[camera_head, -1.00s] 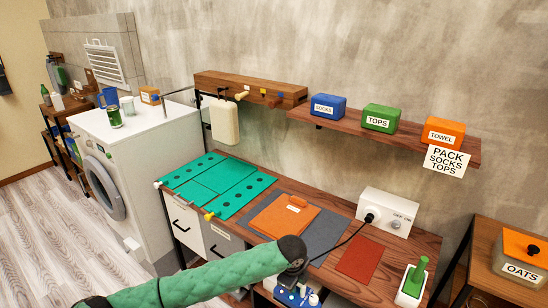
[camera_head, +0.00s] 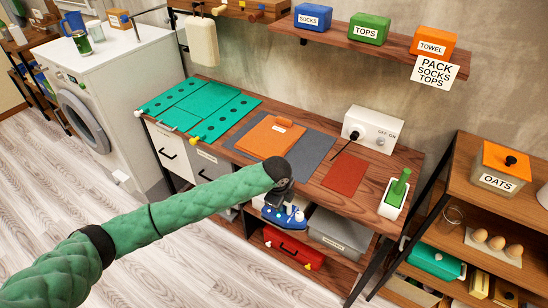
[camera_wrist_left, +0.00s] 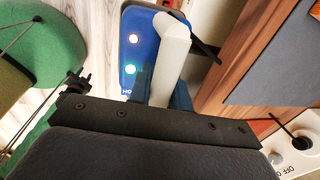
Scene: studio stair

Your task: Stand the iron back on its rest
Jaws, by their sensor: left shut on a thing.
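The iron (camera_head: 285,216) has a blue body and a pale handle (camera_wrist_left: 172,52). My left gripper (camera_head: 284,199) is shut on that handle; the fingers show on both sides of it in the left wrist view (camera_wrist_left: 161,93). I hold the iron in front of the table's front edge. Two small lights glow on its blue body (camera_wrist_left: 130,25). A flat reddish-brown pad (camera_head: 345,173) lies bare on the table; I cannot tell whether it is the rest. My right gripper is out of view.
A red case (camera_head: 293,247) and grey bin (camera_head: 338,232) sit on the shelf below.

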